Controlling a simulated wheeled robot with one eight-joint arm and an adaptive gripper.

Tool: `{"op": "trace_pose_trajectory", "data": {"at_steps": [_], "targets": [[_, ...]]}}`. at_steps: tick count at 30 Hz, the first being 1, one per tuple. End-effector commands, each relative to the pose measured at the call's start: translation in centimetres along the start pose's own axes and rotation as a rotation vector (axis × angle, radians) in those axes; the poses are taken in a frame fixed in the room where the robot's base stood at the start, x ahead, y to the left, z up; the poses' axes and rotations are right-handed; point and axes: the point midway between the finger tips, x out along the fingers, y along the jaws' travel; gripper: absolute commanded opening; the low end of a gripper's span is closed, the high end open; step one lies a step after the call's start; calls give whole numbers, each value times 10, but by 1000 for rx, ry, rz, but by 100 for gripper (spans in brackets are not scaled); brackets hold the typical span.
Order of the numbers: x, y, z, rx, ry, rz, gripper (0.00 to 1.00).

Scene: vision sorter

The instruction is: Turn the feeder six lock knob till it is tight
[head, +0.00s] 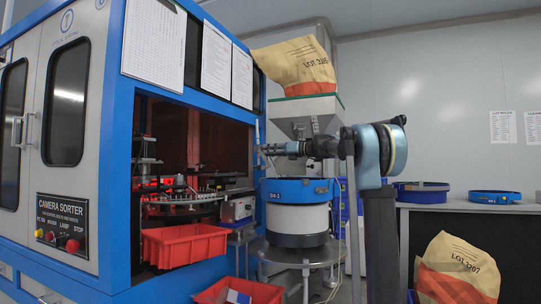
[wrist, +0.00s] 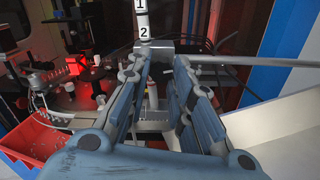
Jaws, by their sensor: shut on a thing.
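My gripper (wrist: 157,68) points away from the wrist camera, its two blue-grey jointed fingers on either side of a narrow gap. It is shut on the lock knob, which is mostly hidden between the fingertips. Just beyond the tips is a grey metal clamp block (wrist: 152,47) at the foot of a white post (wrist: 143,25) marked 1 and 2. In the head view, my gripper (head: 266,150) reaches left to a thin upright post (head: 257,135) at the sorter opening, above the blue-rimmed bowl feeder (head: 296,190). The knob is too small to make out there.
A metal hopper (head: 305,125) with a paper sack (head: 296,65) stands behind my arm. A red bin (head: 184,244) hangs at the blue sorter frame (head: 122,130); it also shows at left in the wrist view (wrist: 30,142). A horizontal rod (wrist: 245,60) runs right of the clamp block.

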Motion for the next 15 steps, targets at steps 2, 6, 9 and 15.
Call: {"op": "trace_pose_trajectory", "data": {"at_steps": [2, 6, 9, 15], "targets": [[-1, -3, 0, 0, -1, -7, 0], [-1, -3, 0, 0, -1, -7, 0], [-1, -3, 0, 0, -1, -7, 30], [-1, -2, 0, -1, -1, -4, 41]]}}
